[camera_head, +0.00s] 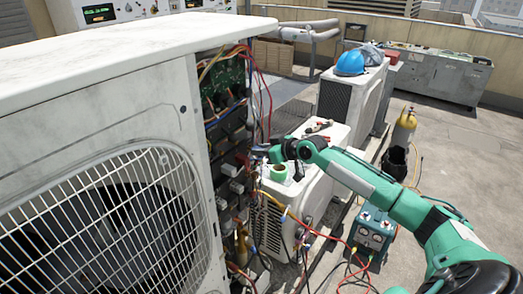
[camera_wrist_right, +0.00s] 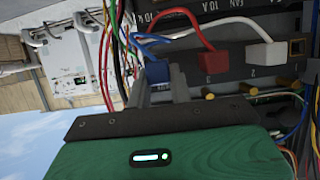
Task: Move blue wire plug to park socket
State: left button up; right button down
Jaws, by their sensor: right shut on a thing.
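The blue wire plug (camera_wrist_right: 157,72) is between the grey fingers of my right gripper (camera_wrist_right: 158,88) in the right wrist view. The fingers are shut on it. It lies at the left end of a dark terminal strip (camera_wrist_right: 238,88), beside a red plug (camera_wrist_right: 213,63) and a white plug (camera_wrist_right: 267,56). I cannot tell whether it is seated in a socket. In the head view my right gripper (camera_head: 261,153) reaches into the open side of the large condenser (camera_head: 95,130); the plug is too small to tell there. No park socket can be made out for certain. My left gripper is not in view.
Loose red, green, yellow and blue wires (camera_wrist_right: 108,50) hang left of the plug. A teal machine (camera_head: 372,232) sits on the roof.

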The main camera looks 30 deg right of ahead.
jog(key=shift+w+a+r, duration=0.1)
jog(key=shift+w+a, duration=0.2)
jog(key=shift+w, duration=0.5)
dwell(0.6)
jog(key=c, duration=1.2)
grip_release()
jog(key=shift+w+a, duration=0.1)
jog(key=shift+s+d+b, duration=0.3)
jog(key=shift+s+b, duration=0.1)
jog(key=shift+s, duration=0.1)
jog(key=b+v, duration=0.5)
jog(key=v, duration=0.7)
jog(key=shift+s+d+r, duration=0.1)
jog(key=shift+s+r, duration=0.1)
jog(key=shift+s, duration=0.15)
